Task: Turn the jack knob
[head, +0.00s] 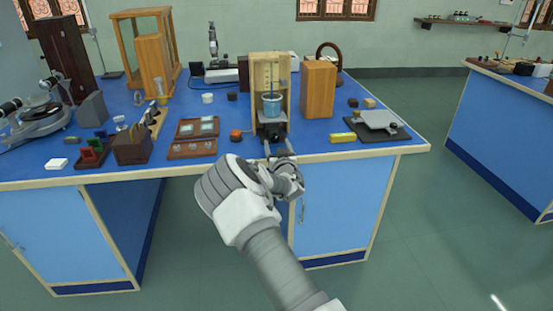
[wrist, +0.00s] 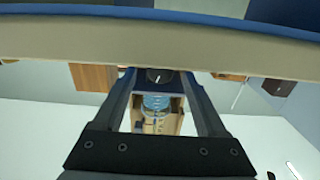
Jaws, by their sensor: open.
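The dark jack (head: 272,130) stands at the front of the blue bench, at the foot of an open wooden case (head: 284,72). A beaker of blue liquid (head: 271,106) sits above it, and also shows in the wrist view (wrist: 156,103). The knob (wrist: 158,76) is a dark round piece with a pale mark, seen between the fingertips in the wrist view; my gripper largely hides it in the head view. My gripper (head: 279,150) is open at the bench's front edge, its fingers pointing at the jack. I cannot tell whether they touch the knob.
A yellow block (head: 343,138) and a dark board with a metal plate (head: 370,130) lie further right. Slide trays (head: 193,149) are at left.

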